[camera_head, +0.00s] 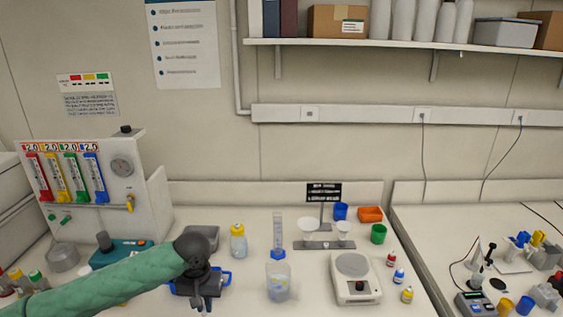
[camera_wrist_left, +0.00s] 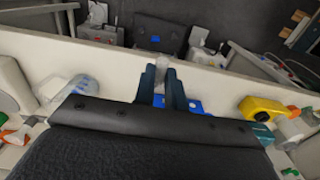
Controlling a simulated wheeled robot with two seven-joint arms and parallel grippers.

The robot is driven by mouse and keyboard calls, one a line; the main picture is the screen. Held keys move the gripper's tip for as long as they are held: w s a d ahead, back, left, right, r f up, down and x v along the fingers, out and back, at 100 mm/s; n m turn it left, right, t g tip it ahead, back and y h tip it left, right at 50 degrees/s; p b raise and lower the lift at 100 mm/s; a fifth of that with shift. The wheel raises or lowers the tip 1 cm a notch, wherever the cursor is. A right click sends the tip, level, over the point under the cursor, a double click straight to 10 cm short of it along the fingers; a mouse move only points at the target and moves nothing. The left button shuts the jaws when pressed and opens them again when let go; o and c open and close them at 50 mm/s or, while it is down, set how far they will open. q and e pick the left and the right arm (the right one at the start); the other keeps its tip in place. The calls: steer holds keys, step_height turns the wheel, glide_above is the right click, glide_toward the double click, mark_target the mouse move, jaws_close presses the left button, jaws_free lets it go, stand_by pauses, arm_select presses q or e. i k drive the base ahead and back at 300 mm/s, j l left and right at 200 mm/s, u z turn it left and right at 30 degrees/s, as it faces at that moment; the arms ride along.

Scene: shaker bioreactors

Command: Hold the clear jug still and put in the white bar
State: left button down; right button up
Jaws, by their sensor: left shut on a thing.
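The clear jug (camera_head: 278,288) stands upright on the bench, right of my left gripper, with blue marks on its wall. It also shows at the left of the left wrist view (camera_wrist_left: 62,90). My left gripper (camera_head: 203,304) points down in front of a blue tray (camera_head: 226,279) and is apart from the jug. In the left wrist view its fingers (camera_wrist_left: 161,78) are close together on a small pale thing (camera_wrist_left: 161,62), which looks like the white bar. The fingers hide most of it. My right gripper is in neither view.
A yellow-capped bottle (camera_head: 238,243) and a measuring cylinder (camera_head: 278,232) stand behind the jug. A white balance (camera_head: 355,279) is to its right, with small capped bottles (camera_head: 399,276) beyond. A funnel stand (camera_head: 324,244) is farther back. Bare bench lies between tray and jug.

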mark_target(285, 285)
steer(key=i, duration=0.85)
